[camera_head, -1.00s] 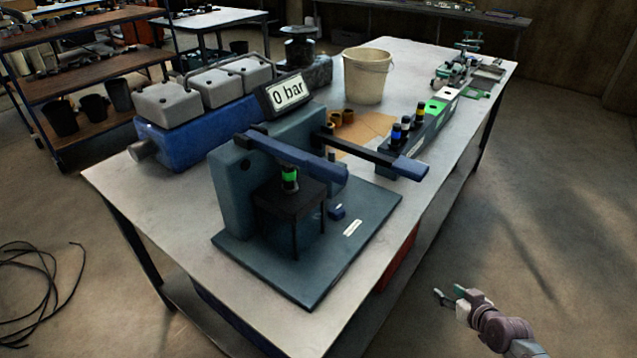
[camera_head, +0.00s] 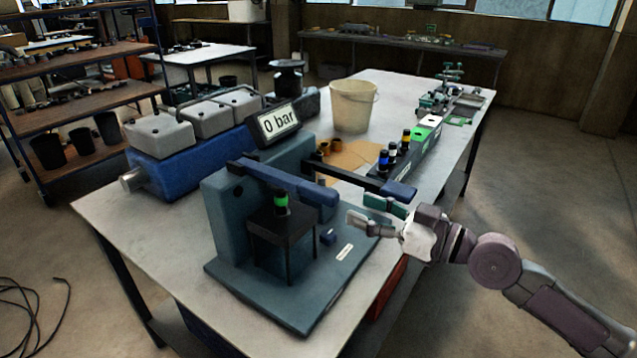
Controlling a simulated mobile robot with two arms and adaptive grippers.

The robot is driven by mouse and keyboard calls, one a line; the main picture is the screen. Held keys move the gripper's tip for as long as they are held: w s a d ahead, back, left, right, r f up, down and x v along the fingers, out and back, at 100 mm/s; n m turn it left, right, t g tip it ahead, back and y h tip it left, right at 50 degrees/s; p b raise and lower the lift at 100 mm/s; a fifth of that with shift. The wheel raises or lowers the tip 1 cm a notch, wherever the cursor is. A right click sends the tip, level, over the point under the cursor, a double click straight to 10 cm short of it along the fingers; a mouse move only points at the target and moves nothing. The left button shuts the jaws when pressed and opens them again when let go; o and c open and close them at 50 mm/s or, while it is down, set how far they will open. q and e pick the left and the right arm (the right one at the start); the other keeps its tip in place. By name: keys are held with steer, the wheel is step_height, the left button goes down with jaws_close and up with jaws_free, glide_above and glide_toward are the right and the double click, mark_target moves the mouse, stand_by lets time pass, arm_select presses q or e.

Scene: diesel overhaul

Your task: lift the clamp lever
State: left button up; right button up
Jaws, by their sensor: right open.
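The test stand (camera_head: 222,225) is a blue-grey block on a flat base plate, on the near part of the table. A thick blue lever (camera_head: 285,183) lies over a green-banded injector (camera_head: 281,203) in the stand's black holder and looks like the clamp lever. A second, black lever (camera_head: 350,173) with a blue grip (camera_head: 399,191) reaches out to the right behind it. My right gripper (camera_head: 359,209) is open and empty, over the right side of the base plate, just right of the clamp lever's end and below the blue grip. My left gripper is out of view.
The gauge display (camera_head: 278,121) reads "0 bar". A rack (camera_head: 412,151) with several colour-banded injectors stands behind the blue grip. A beige bucket (camera_head: 352,106) and a blue engine block (camera_head: 190,151) stand farther back. Table space left of the stand is clear.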

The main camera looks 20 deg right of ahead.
mark_target(319, 193)
steer(key=p+x, duration=0.4)
steer(key=x, duration=0.5)
steer(key=shift+w+a+r, duration=0.15)
steer(key=shift+w+a, duration=0.3)
steer(key=shift+w, duration=0.05)
jaws_close()
